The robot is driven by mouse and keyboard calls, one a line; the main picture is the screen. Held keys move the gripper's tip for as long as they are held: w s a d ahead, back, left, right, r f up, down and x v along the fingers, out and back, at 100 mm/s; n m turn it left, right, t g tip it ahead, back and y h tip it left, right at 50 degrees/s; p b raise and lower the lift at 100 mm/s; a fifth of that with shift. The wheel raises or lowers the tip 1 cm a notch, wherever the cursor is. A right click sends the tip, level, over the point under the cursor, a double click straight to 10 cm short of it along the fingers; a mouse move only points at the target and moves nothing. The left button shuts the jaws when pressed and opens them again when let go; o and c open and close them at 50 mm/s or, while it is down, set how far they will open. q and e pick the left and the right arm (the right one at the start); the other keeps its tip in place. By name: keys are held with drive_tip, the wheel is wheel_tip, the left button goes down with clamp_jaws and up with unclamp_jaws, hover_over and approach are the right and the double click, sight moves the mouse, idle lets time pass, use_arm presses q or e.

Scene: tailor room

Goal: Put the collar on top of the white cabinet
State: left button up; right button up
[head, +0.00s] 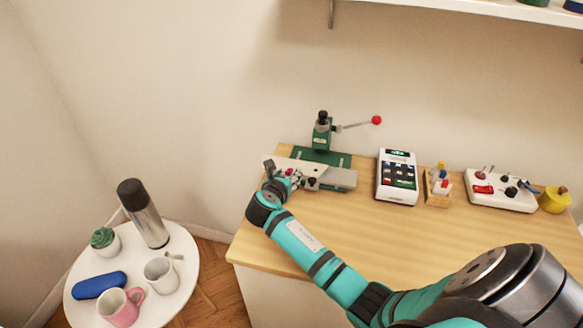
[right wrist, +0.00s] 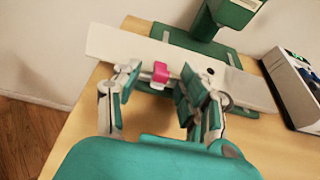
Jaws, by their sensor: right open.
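A small magenta piece (right wrist: 160,72) sits at the press fixture, between the fingertips of my right gripper (right wrist: 158,88) in the right wrist view. A long pale flat strip (right wrist: 120,45) lies behind it across the fixture. I cannot tell which of these is the collar. My right gripper (head: 287,178) is open at the front of the green press (head: 322,135) in the head view. The fingers stand either side of the magenta piece; contact is unclear. A white cabinet front (head: 285,300) shows under the wooden top (head: 400,245). My left gripper is not in view.
A keypad device (head: 397,177), a small wooden stand (head: 437,188), a white control box (head: 500,190) and a yellow spool (head: 554,200) stand right of the press. A round white table (head: 183,262) with mugs and a flask (head: 143,213) is at left. The front worktop is clear.

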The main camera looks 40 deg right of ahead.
clamp_jaws()
drive_tip(key=shift+a, duration=0.1)
drive_tip(key=shift+r, duration=0.15)
drive_tip(key=shift+r, duration=0.25)
wheel_tip(320, 180, up, 3)
drive_tip(key=shift+s+r, duration=0.1)
drive_tip(key=s+a+r, duration=0.1)
drive_tip(key=s+a, duration=0.7)
drive_tip(key=s, duration=0.6)
drive_tip(key=s+a+r+n+t+y, duration=0.3)
drive_tip(key=s+a+r+n, duration=0.1)
drive_tip(key=a+r, duration=0.5)
drive_tip(key=shift+s+a+y, duration=0.4)
drive_tip(key=shift+s+a, duration=0.25)
drive_tip(key=shift+a, duration=0.25)
